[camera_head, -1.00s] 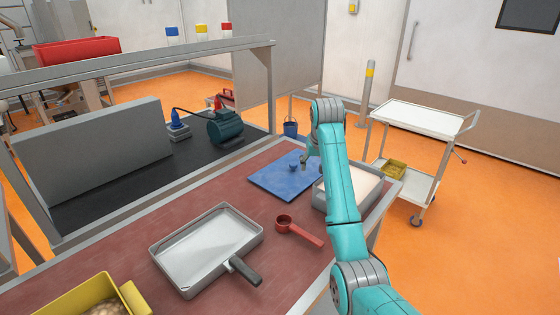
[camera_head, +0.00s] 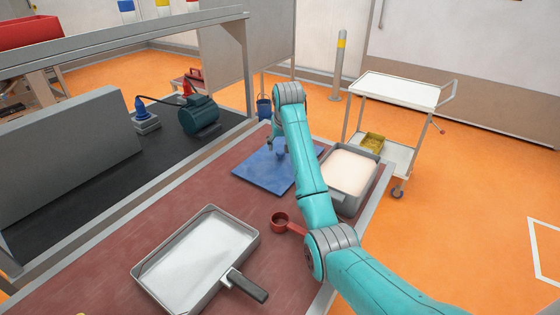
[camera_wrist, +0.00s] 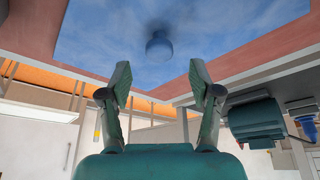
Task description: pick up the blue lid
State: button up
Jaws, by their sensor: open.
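The blue lid (camera_head: 262,172) is a flat blue square lying on the red-brown bench, with a small round blue knob on top. In the wrist view the lid (camera_wrist: 110,35) fills the upper middle, and its knob (camera_wrist: 158,47) shows ahead of and between the fingertips. My gripper (camera_head: 277,146) points down over the lid's far part and partly hides the knob in the head view. In the wrist view my gripper (camera_wrist: 160,75) has its two fingers spread apart with nothing between them.
A grey bin (camera_head: 352,198) with pale contents stands right of the lid, beside my arm. A red scoop (camera_head: 283,220) and a silver pan (camera_head: 203,258) lie nearer on the bench. A teal motor (camera_head: 199,117) stands behind. A white cart (camera_head: 400,90) stands right.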

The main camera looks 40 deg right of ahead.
aim_at(281, 151)
jog(key=shift+x, duration=2.6)
jog(key=shift+s, duration=0.2)
grip_shut()
